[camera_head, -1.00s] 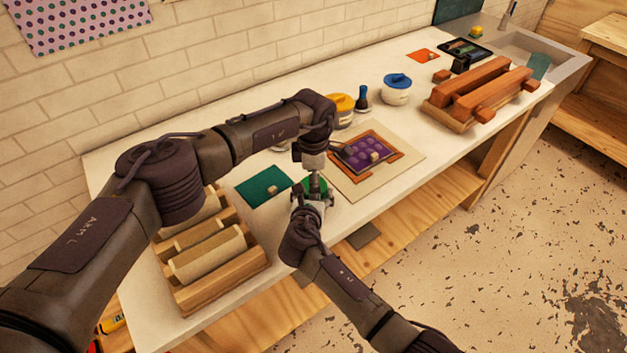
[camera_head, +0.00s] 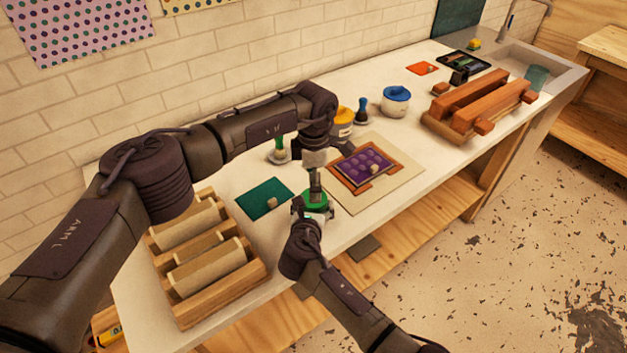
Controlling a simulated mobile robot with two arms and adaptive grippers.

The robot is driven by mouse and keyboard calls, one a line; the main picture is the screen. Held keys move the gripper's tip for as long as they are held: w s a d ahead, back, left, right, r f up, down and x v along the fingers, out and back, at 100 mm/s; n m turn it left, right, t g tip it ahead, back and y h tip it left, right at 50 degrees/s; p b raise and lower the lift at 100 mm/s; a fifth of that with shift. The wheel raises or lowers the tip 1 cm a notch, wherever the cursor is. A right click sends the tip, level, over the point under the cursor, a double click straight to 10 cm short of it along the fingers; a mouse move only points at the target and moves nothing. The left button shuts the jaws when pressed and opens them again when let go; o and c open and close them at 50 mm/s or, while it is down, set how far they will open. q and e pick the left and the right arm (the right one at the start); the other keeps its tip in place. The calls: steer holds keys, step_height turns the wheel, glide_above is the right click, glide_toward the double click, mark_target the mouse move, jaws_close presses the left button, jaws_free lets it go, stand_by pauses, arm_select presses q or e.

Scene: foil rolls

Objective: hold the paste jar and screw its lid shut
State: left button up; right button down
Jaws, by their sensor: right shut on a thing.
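The paste jar with its green lid (camera_head: 317,197) stands near the front edge of the white worktop, mostly hidden by my grippers. My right gripper (camera_head: 313,213) comes from the front and is shut on the jar's body. My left gripper (camera_head: 315,186) points straight down from above, its fingertips at the top of the green lid. Its fingers are too small and overlapped to tell whether they grip the lid. The lid sits over the jar; its seating on the rim cannot be made out.
A purple printing plate in an orange frame (camera_head: 362,168) lies to the right. Blue-lidded (camera_head: 396,100) and yellow-lidded (camera_head: 343,121) jars stand farther back.

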mark_target(314, 208)
arm_select(q)
steer(key=n, duration=0.2)
steer(key=r+n, duration=0.1)
steer(key=n, duration=0.2)
steer(key=shift+r+n, duration=0.3)
steer(key=shift+r, duration=0.05)
steer(key=n, duration=0.1)
steer(key=r+n, duration=0.1)
steer(key=n, duration=0.3)
steer(key=shift+r, duration=0.3)
steer(key=shift+f, duration=4.05)
steer(key=c, duration=1)
steer(key=o, duration=1.1)
